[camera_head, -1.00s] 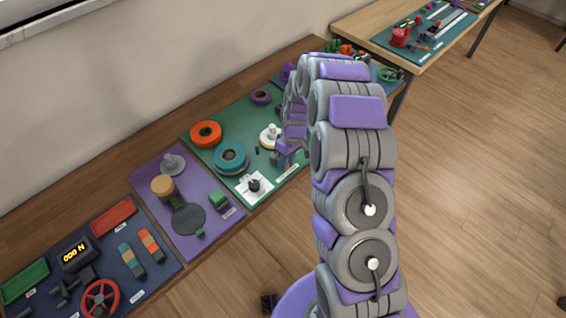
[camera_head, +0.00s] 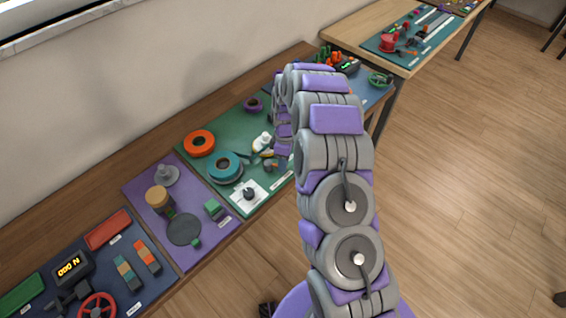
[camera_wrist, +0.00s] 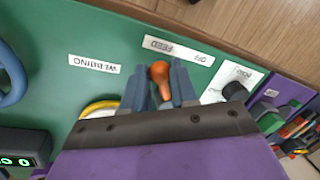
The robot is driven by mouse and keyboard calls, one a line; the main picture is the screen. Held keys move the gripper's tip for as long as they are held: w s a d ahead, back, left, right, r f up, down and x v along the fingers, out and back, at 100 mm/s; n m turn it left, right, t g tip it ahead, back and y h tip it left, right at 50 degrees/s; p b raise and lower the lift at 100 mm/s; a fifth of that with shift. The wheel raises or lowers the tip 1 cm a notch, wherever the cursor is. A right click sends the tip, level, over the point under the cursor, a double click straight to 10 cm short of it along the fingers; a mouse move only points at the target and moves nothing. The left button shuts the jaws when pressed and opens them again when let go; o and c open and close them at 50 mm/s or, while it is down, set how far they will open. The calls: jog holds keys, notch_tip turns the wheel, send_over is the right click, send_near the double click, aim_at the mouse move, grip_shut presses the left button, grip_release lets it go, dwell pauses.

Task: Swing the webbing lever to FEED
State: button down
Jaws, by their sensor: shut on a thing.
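The webbing lever shows in the wrist view as an orange-brown knob (camera_wrist: 160,72) on an arm that runs down between my fingers. My gripper (camera_wrist: 160,84) is shut on it, with one blue-grey finger on each side. Above the knob is a white label strip (camera_wrist: 178,49), upside down, with FEED on the left and OFF on the right. The knob points at the FEED side. A WEBBING label (camera_wrist: 94,64) lies to the left. The lever's pivot is hidden by my gripper. In the head view my gripper (camera_head: 270,161) is small and over the green board (camera_head: 193,171).
A white plate (camera_wrist: 215,92) with a black knob (camera_wrist: 235,91) is close to the right of my fingers. A yellow ring (camera_wrist: 98,108) is close on the left. The teal roll (camera_head: 224,165) and orange roll (camera_head: 199,143) stand nearby on the board.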

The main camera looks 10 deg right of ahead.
jog(key=shift+w, duration=0.1)
jog(key=c, duration=0.9)
grip_release()
jog(key=shift+w+d+r+p, duration=0.25)
jog(key=shift+w+r+p, duration=0.25)
jog(key=shift+r, duration=2.35)
jog(key=shift+w+d+r+p, duration=0.2)
jog(key=shift+w+r+p, duration=0.3)
jog(key=shift+r, duration=2.3)
jog(key=shift+w+d+r+p, duration=0.25)
jog(key=shift+w+r+p, duration=0.25)
jog(key=shift+r, duration=2.35)
